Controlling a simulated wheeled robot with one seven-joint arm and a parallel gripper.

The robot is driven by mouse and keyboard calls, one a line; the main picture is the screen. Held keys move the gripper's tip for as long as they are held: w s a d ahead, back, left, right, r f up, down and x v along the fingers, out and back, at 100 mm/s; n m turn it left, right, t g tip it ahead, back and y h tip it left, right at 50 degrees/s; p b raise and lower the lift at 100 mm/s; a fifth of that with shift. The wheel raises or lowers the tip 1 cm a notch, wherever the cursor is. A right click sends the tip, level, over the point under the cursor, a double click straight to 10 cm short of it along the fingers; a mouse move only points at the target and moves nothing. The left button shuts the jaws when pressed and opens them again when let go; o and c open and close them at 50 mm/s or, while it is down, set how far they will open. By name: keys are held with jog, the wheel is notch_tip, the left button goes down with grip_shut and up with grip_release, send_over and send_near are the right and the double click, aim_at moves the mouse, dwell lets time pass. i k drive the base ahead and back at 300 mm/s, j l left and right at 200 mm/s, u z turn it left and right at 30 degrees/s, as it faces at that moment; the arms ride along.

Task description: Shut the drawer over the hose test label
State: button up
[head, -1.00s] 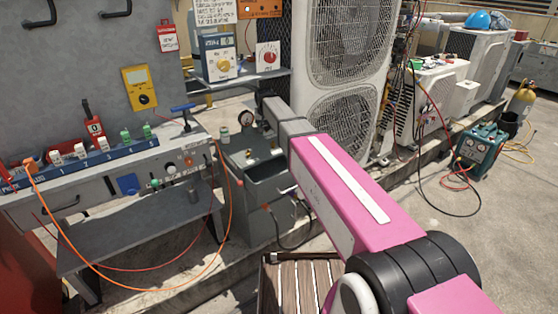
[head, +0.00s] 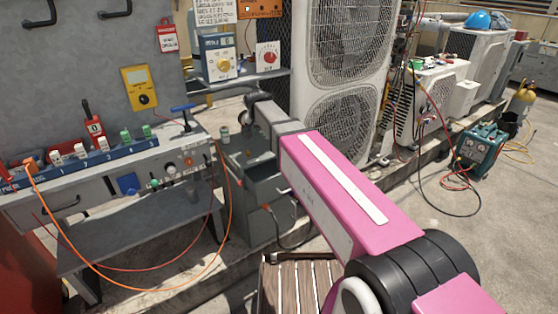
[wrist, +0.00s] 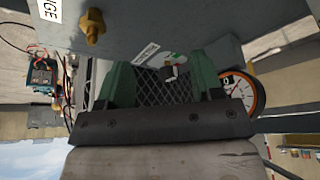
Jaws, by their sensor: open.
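A grey cabinet (head: 243,212) stands in the middle of the head view. What looks like its pulled-out drawer (head: 268,187) shows a dark opening on top, beside my arm. In the wrist view my gripper (wrist: 162,72) has two green fingers spread apart with nothing held between them. A grey panel (wrist: 200,22) with a brass fitting (wrist: 92,25) is close beyond the fingers. A small white label (wrist: 146,53) is on its edge; I cannot read whether it is the hose test label. In the head view the fingers are hidden behind my arm.
A round gauge (wrist: 240,92) is close to the right finger in the wrist view. A workbench (head: 130,175) with an orange hose (head: 228,200) stands left of the cabinet. Tall condensers (head: 345,60) stand behind. A slatted wooden seat (head: 290,285) is in front.

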aim_at(264, 180)
jog(key=k+l, duration=0.15)
jog(key=k, duration=0.15)
jog(key=k+l, duration=0.15)
jog(key=k, duration=0.6)
